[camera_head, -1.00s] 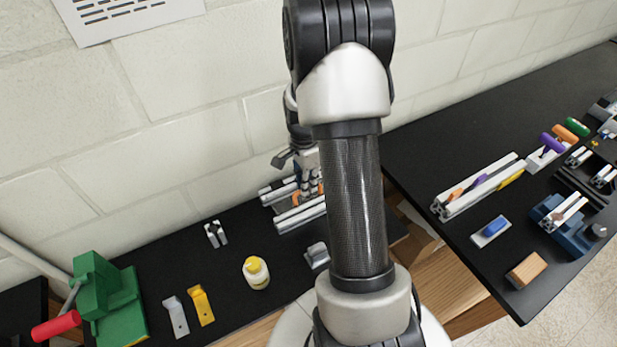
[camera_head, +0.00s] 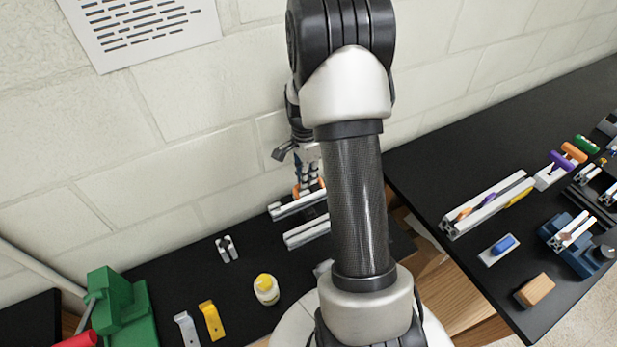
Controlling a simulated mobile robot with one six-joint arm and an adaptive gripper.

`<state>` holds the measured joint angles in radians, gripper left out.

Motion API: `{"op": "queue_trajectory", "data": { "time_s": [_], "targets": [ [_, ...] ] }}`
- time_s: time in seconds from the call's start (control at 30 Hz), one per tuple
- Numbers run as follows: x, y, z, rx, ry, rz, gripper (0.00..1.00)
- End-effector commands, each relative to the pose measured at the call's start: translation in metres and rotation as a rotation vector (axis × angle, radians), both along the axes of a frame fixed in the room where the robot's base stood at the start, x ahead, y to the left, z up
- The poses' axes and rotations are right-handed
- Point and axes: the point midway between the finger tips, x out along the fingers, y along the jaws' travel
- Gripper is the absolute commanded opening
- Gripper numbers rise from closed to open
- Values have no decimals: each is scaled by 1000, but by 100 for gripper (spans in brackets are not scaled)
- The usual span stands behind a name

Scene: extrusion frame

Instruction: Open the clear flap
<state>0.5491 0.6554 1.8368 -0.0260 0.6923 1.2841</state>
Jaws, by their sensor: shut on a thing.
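My gripper (camera_head: 309,186) is at the rear of the extrusion frame on the left bench, partly hidden behind my own arm. It is shut on an orange part (camera_head: 297,191), which shows on both sides of the fingertips. The orange part is above or just behind the rear aluminium bar (camera_head: 290,208). The front bar (camera_head: 303,235) lies nearer, with a dark gap between the two bars. I cannot make out the clear flap itself, nor whether the orange part belongs to it.
The wall stands close behind. The right bench (camera_head: 440,180) holds more extrusions and tools.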

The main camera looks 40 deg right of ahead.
Motion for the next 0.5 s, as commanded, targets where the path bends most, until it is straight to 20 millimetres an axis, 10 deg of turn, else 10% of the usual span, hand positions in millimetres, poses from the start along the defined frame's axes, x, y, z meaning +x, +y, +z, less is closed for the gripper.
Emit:
{"op": "queue_trajectory", "data": {
  "time_s": [0.4, 0.5],
  "targets": [
    [-4, 5, -15, 8, 11, 7, 0],
    [-4, 5, -15, 8, 12, 7, 14]
  ]
}}
